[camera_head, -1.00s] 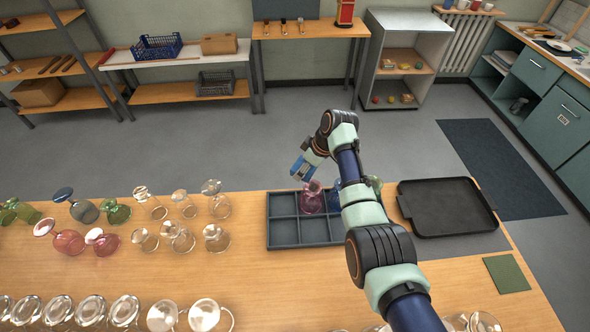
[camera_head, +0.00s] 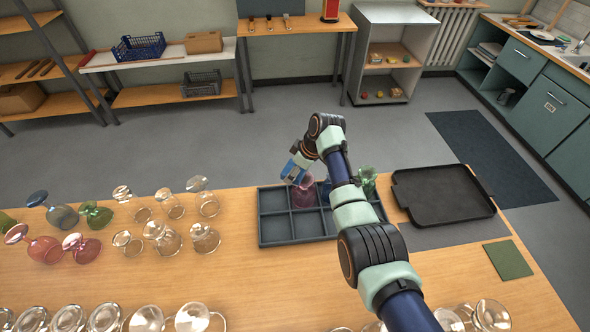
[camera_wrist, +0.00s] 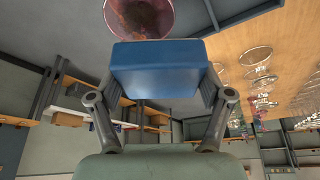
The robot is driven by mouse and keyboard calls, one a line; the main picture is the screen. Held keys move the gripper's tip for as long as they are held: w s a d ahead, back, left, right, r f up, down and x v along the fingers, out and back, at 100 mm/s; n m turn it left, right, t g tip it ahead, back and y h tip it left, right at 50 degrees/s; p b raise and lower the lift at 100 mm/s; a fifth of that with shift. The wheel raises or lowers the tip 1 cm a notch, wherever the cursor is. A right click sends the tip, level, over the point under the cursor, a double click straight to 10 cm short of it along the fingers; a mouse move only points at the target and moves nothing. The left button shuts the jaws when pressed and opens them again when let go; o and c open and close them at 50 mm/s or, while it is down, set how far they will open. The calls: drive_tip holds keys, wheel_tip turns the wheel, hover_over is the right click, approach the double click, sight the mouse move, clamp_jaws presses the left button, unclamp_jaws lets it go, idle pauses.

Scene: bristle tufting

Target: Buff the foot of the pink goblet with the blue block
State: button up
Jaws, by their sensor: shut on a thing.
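The blue block (camera_wrist: 157,68) is held between the two fingers of my gripper (camera_wrist: 158,88) in the wrist view. In the head view the block (camera_head: 290,171) hangs at the end of my gripper (camera_head: 297,163), over the far side of the divided tray (camera_head: 276,231). The pink goblet (camera_head: 303,196) stands in a far compartment, upper end just below the block. In the wrist view the round pink goblet (camera_wrist: 138,16) shows right behind the block's edge, partly hidden by it. I cannot tell whether block and goblet touch.
A blue goblet (camera_head: 327,192), mostly hidden by my arm, and a green goblet (camera_head: 367,180) stand right of the pink one. A black tray (camera_head: 440,204) lies to the right. Clear glasses (camera_head: 205,239) stand to the left. The tray's near compartments look empty.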

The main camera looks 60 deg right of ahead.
sight(304, 172)
drive_tip(key=shift+f+b, duration=0.75)
drive_tip(key=shift+f, duration=0.3)
drive_tip(key=shift+s+d+r+p, duration=0.1)
drive_tip(key=shift+s+d+p, duration=0.1)
drive_tip(key=shift+s+d, duration=0.3)
drive_tip(key=shift+s+d+r+p, duration=0.15)
drive_tip(key=shift+s+d, duration=0.1)
drive_tip(key=shift+s, duration=0.45)
drive_tip(key=shift+s+d+f, duration=0.15)
drive_tip(key=shift+s+d, duration=0.4)
drive_tip(key=shift+s, duration=0.25)
drive_tip(key=shift+s+d+f, duration=0.1)
drive_tip(key=shift+s+d, duration=0.4)
drive_tip(key=shift+s, duration=0.25)
drive_tip(key=shift+r, duration=0.1)
drive_tip(key=shift+a, duration=0.1)
